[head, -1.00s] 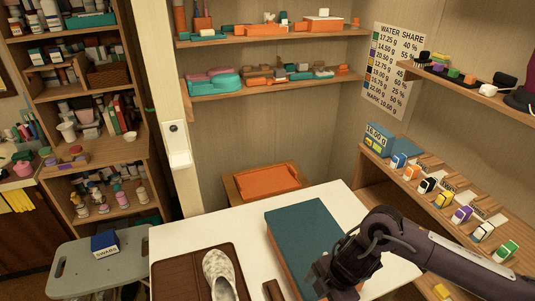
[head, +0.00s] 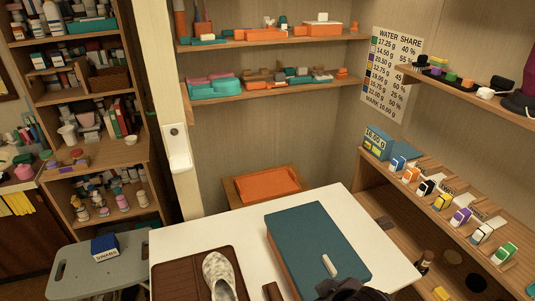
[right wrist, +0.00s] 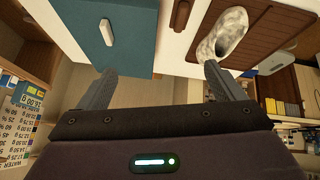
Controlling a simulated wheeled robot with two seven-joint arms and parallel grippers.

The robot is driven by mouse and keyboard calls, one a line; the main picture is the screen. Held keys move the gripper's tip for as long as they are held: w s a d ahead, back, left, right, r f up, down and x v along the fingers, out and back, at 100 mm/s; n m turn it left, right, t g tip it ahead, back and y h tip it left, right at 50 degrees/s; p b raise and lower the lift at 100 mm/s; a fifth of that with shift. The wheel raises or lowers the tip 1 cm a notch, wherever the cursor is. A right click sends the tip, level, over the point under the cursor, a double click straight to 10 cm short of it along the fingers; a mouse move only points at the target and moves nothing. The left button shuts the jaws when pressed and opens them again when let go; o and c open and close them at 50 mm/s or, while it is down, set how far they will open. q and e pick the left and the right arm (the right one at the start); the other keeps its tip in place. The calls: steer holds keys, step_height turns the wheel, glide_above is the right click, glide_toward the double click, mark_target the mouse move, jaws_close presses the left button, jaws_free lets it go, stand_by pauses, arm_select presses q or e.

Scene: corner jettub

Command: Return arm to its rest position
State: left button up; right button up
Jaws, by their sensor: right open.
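My right gripper (right wrist: 160,82) is open and empty in the right wrist view, its two dark fingers wide apart. In the head view only a dark part of my right arm (head: 350,290) shows at the bottom edge, in front of the teal-topped box. The teal-topped box (head: 305,235) sits on the white table (head: 180,235), with a small white bar (head: 329,265) lying on its top. The bar also shows in the wrist view (right wrist: 106,32). My left gripper is not in view.
A brown slatted tray (head: 190,270) holds a speckled pale shoe-shaped piece (head: 218,275). A shelf at right (head: 450,205) carries several small coloured boxes. A grey stool (head: 75,268) with a blue box (head: 105,246) stands at left. An orange-topped stand (head: 265,183) is behind the table.

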steer(key=s+d+f+m+g+h, duration=0.2)
steer(key=s+d+f+m+g, duration=0.15)
steer(key=s+d, duration=0.4)
steer(key=s+f+g+b, duration=0.1)
steer(key=s+f, duration=0.1)
steer(key=f, duration=1.5)
steer(key=s+f+b, duration=0.1)
steer(key=s+f, duration=0.1)
steer(key=f, duration=1.6)
steer(key=s+d+f+g+b, duration=0.1)
steer(key=s+d+f, duration=0.3)
steer(key=s+f, duration=1.2)
steer(key=shift+s+f+b, duration=0.15)
steer(key=shift+s+b, duration=0.2)
steer(key=shift+s, duration=0.55)
steer(key=shift+d+m, duration=0.1)
steer(key=shift+m, duration=0.15)
